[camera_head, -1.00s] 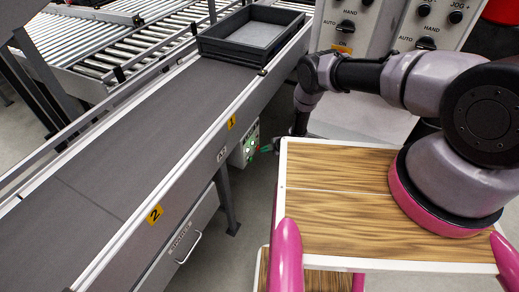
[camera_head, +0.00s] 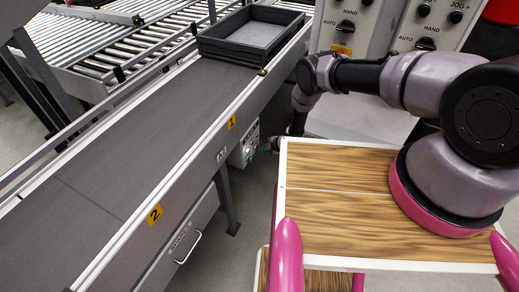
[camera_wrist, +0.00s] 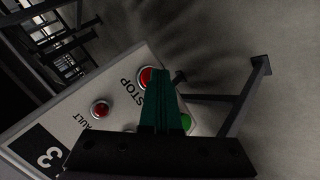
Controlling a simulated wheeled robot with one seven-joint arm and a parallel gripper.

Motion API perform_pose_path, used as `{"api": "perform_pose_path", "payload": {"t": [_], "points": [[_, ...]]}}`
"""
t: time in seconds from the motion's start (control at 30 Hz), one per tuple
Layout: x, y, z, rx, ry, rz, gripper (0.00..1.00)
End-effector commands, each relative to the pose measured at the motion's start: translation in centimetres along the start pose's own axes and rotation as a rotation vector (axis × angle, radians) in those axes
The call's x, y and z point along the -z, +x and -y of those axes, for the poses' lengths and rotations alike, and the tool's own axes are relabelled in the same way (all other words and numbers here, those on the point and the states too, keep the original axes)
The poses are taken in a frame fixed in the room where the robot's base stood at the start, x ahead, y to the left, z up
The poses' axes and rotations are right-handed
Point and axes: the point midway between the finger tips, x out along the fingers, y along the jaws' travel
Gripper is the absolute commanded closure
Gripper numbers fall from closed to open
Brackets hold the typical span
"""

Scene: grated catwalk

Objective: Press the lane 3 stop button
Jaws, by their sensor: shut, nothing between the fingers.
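The lane 3 control box (camera_wrist: 75,125) fills the lower left of the wrist view, with a black "3" label. Its red stop button (camera_wrist: 145,77) sits beside the word STOP. A green button (camera_wrist: 185,122) is partly hidden behind my fingers. A smaller red fault lamp (camera_wrist: 100,109) is to the left. My gripper (camera_wrist: 159,74) is shut and empty, its green fingertips overlapping the right part of the stop button. I cannot tell whether they touch it.
The conveyor (camera_head: 130,140) runs along the left with a dark tray (camera_head: 250,35) at its far end. A leg (camera_head: 227,200) stands below the box. Grey panels with switches (camera_head: 425,25) stand at the back right. Bare floor lies between conveyor and my base.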

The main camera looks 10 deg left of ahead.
Motion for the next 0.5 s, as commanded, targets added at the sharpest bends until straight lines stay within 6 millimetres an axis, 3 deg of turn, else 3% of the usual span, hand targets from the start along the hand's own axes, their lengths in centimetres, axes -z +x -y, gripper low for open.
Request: {"api": "perform_pose_path", "payload": {"t": [0.5], "points": [[-0.57,-0.82,0.56,0.000,0.001,0.000,1.00]]}}
